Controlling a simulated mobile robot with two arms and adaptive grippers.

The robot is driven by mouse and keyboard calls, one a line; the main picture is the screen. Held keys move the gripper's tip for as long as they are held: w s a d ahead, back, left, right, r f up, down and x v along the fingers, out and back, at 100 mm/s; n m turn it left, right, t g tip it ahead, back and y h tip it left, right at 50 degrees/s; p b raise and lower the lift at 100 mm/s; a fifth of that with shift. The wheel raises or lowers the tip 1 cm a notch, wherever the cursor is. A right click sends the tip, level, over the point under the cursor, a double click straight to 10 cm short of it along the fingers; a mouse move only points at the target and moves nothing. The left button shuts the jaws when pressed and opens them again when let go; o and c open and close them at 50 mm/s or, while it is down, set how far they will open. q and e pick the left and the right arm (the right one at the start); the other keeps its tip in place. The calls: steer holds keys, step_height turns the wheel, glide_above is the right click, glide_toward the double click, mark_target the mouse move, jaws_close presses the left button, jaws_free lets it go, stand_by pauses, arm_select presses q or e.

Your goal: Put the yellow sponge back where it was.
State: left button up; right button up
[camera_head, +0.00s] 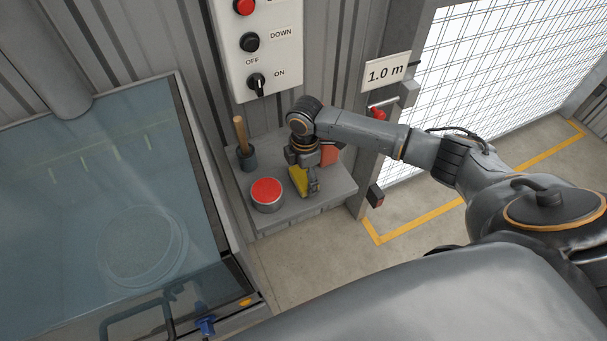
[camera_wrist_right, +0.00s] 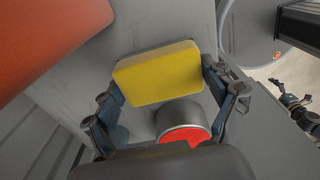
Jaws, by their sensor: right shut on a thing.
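The yellow sponge (camera_head: 299,179) is between the fingers of my right gripper (camera_head: 303,185), over the small grey shelf (camera_head: 328,190). In the right wrist view the sponge (camera_wrist_right: 160,75) is a yellow block with a paler edge, between the two fingers of the right gripper (camera_wrist_right: 168,95). I cannot tell whether the sponge touches the shelf. My left gripper is not in view.
A round tin with a red top (camera_head: 266,194) stands left of the sponge. A wooden-handled tool (camera_head: 242,139) stands in a dark holder behind it. An orange-red object (camera_head: 329,155) is behind the gripper. A control panel (camera_head: 258,50) hangs above; a glass-covered machine (camera_head: 100,200) is at left.

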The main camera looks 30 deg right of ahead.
steer(key=shift+f, duration=0.4)
steer(key=o, duration=1.1)
steer(key=shift+c, duration=0.2)
